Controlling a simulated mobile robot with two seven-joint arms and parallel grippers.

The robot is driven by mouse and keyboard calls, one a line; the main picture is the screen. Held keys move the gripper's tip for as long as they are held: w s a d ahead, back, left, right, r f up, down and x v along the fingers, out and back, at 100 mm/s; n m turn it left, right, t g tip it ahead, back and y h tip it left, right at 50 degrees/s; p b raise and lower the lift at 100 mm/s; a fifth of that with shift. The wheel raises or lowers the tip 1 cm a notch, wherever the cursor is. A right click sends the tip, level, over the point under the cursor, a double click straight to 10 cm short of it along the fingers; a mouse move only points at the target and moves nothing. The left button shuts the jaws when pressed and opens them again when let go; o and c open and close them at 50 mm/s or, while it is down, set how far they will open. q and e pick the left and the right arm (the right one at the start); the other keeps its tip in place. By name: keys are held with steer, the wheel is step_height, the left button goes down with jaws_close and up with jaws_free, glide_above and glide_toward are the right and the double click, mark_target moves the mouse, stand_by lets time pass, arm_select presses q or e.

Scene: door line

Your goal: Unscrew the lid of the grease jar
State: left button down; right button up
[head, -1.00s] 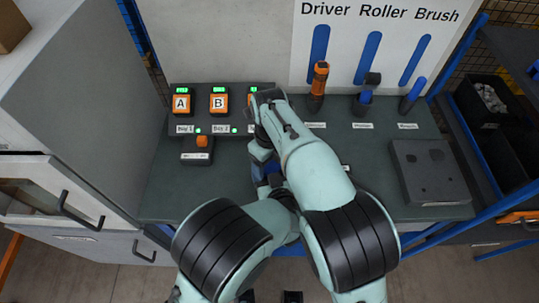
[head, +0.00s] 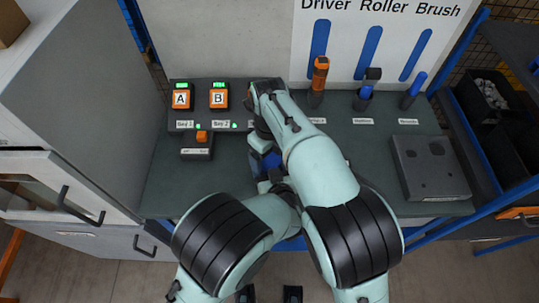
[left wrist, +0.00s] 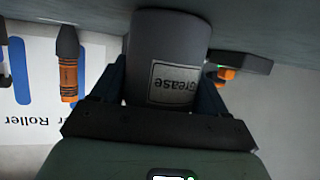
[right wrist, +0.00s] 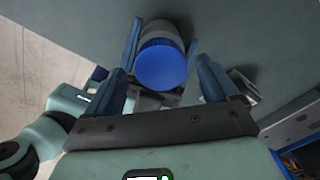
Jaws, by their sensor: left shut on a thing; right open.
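The grease jar (left wrist: 166,45) is a grey cylinder with a "Grease" label, upside down in the left wrist view. My left gripper (left wrist: 163,75) is shut on its body, one finger on each side. My right gripper (right wrist: 165,38) is open, with a finger on either side of the lid and visible gaps between. In the head view my right arm mostly hides the jar and the left gripper.
Orange boxes A (head: 181,99) and B (head: 218,99) stand at the bench's back left. An orange driver (head: 319,78), a roller (head: 367,88) and a blue brush (head: 414,90) stand at the back right. A grey block (head: 430,168) lies at the right.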

step_height(320, 180, up, 3)
steer(key=shift+r, duration=0.15)
arm_select(q)
jaws_free()
